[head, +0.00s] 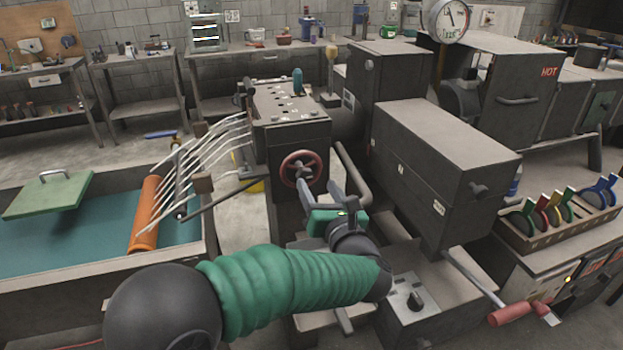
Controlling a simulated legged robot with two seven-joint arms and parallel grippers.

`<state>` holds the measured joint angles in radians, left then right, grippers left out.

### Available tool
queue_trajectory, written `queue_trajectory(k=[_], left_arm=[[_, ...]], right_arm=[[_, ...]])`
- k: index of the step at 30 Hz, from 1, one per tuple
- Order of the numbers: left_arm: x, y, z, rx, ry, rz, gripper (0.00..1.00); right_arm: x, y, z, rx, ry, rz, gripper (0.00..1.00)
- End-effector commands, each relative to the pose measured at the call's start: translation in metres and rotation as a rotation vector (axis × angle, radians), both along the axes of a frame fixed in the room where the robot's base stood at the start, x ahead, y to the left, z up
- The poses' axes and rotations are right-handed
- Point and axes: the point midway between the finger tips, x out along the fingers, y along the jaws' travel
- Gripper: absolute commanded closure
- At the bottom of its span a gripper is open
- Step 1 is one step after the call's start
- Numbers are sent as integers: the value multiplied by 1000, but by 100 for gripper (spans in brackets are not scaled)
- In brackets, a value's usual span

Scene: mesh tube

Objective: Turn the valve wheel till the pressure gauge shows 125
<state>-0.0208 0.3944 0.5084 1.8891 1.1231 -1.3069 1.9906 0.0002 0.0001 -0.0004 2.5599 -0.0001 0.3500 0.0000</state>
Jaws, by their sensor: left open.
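The red valve wheel (301,168) is on the front of a dark machine box in the middle of the head view. The round white pressure gauge (448,20) is at the top right on a post; its needle shows, but its numbers are too small to read. My left gripper (320,192) is open, with its fingers pointing up at the lower part of the wheel. The fingertips overlap the wheel's lower edge in the picture; I cannot tell whether they touch it. My right gripper is not in view.
A dark curved pipe (352,177) runs just right of the wheel. A large box housing (445,150) stands further right. A basin holds an orange roller (146,213) at left, with pale prongs beside it. A red-handled crank (507,314) sticks out at lower right.

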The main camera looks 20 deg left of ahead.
Motion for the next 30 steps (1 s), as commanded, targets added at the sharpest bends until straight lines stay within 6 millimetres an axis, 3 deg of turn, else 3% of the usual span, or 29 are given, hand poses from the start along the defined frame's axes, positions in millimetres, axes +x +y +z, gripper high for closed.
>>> queue_trajectory(k=[7, 16, 28, 30], left_arm=[[30, 28, -1, -5, 1, 3, 45], [32, 25, 0, 1, 1, 0, 46], [33, 24, 0, -2, 1, -4, 98], [33, 24, -1, -1, 1, -3, 100]], right_arm=[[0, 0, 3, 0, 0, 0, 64], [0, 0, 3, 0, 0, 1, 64], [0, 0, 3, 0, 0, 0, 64], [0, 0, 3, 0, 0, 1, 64]])
